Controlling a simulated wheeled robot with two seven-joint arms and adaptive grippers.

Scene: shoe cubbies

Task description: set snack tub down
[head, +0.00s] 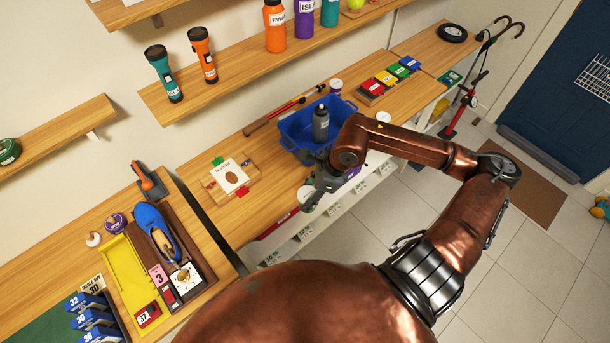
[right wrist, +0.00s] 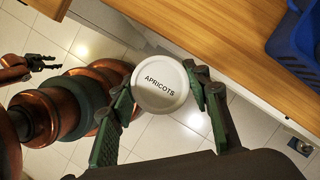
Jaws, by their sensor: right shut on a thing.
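The snack tub (right wrist: 161,86) has a round white lid marked APRICOTS and sits between the fingers of my right gripper (right wrist: 160,97). My right gripper is shut on it. In the wrist view the tub appears over the tiled floor, just off the bench's front edge. In the head view my right gripper (head: 314,193) is at the front edge of the wooden bench (head: 274,192), below the blue bin, and partly hides the tub (head: 306,197). What looks like my left gripper (right wrist: 43,63) shows small at the left of the wrist view; its opening is unclear.
A blue bin (head: 294,131) on the bench holds a grey bottle (head: 320,124). A wooden board with a card (head: 229,176) lies to its left. A round white item (head: 383,117) and colored boxes (head: 385,78) lie to its right. Some bench is bare between board and bin.

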